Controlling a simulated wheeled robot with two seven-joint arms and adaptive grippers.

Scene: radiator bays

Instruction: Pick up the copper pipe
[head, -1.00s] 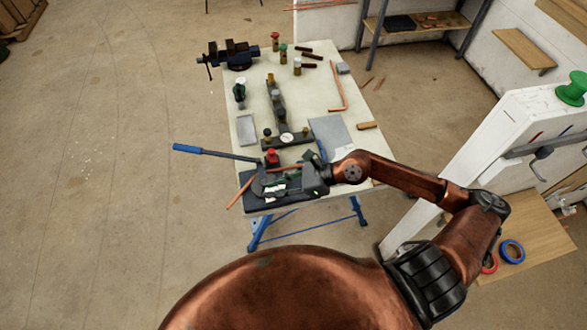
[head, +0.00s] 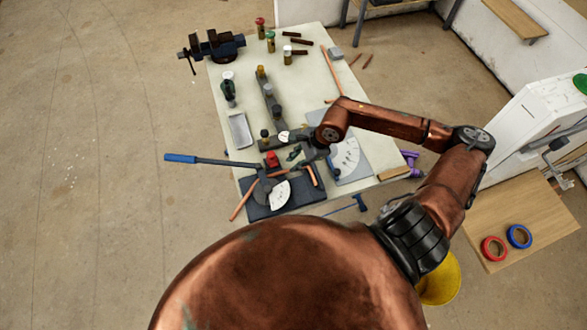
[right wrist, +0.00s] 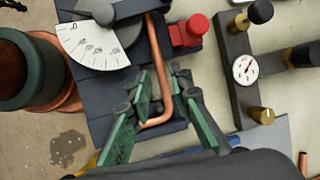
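The copper pipe (head: 243,200) lies in the dark pipe bender (head: 262,206) at the table's near end. Its bent end (head: 313,175) shows at the bender's right. In the right wrist view the pipe (right wrist: 158,62) runs down beside the white angle scale and bends near the fingers. My right gripper (head: 299,154) is just beyond the bent end in the head view. In the right wrist view the right gripper (right wrist: 164,90) is open, its green-padded fingers on both sides of the pipe's bent end. I cannot tell contact. My left gripper is not in view.
The bender's blue-handled lever (head: 200,159) sticks out left past the table edge. A red-capped item (head: 272,160) and a dark fixture with a dial (head: 285,137) stand close by. A vise (head: 213,46) sits at the far left corner.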

